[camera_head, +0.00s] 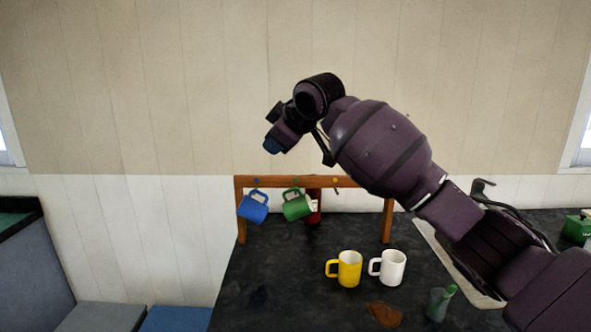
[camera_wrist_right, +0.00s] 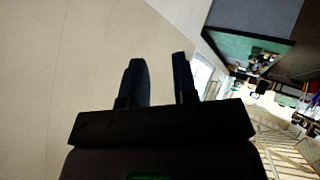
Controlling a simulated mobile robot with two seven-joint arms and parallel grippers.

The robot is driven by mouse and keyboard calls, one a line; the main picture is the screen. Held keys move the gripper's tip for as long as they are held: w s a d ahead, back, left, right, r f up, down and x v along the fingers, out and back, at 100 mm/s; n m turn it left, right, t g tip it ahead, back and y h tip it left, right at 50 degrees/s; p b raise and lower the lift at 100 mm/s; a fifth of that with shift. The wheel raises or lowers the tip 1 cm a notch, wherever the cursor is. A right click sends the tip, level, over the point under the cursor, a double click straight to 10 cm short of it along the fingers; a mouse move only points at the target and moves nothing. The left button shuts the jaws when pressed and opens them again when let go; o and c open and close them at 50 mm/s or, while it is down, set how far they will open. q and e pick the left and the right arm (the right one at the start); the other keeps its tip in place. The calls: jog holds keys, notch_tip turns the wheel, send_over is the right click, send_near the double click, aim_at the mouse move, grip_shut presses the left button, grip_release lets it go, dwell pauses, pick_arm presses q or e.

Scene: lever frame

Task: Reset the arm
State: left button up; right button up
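My right arm reaches in from the lower right in the head view, bent, with its gripper (camera_head: 271,145) raised in front of the wall, above the left part of the wooden rack (camera_head: 241,215). In the right wrist view the two dark fingers of this gripper (camera_wrist_right: 158,65) stand apart with nothing between them, so it is open. A blue mug (camera_head: 253,208) and a green mug (camera_head: 297,206) hang tilted at the rack. A yellow mug (camera_head: 348,269) and a white mug (camera_head: 392,267) stand upright on the dark table. My left gripper is not in view.
A red object (camera_head: 314,212) stands behind the green mug, partly hidden. A brown flat piece (camera_head: 385,314) and a greenish container (camera_head: 437,303) are near the front of the table (camera_head: 290,300). A green box (camera_head: 577,228) is at the far right. The table's left part is clear.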

jog(key=s+d+f+m+t, duration=0.45)
jog(key=d+f, duration=0.45)
jog(key=f, duration=0.4)
jog(key=s+d+f+m+t, duration=0.45)
jog(key=d+f, duration=0.45)
jog(key=f, duration=0.3)
jog(key=s+d+f+m+g+h, duration=0.1)
jog(key=s+d+f, duration=0.3)
jog(key=s+f, duration=0.5)
jog(key=s+d+f+m+g+h, duration=0.2)
jog(key=s+d+f, duration=0.3)
jog(key=s+f, duration=0.4)
jog(key=s+d+f+m+g+h, duration=0.1)
jog(key=s+d+f+g+h, duration=0.1)
jog(key=s+f, duration=0.7)
jog(key=s+d+h, duration=0.1)
jog(key=s+d, duration=0.1)
jog(key=s, duration=0.2)
jog(key=shift+d+m+h, duration=0.3)
jog(key=shift+d+h, duration=0.1)
jog(key=shift+s, duration=0.1)
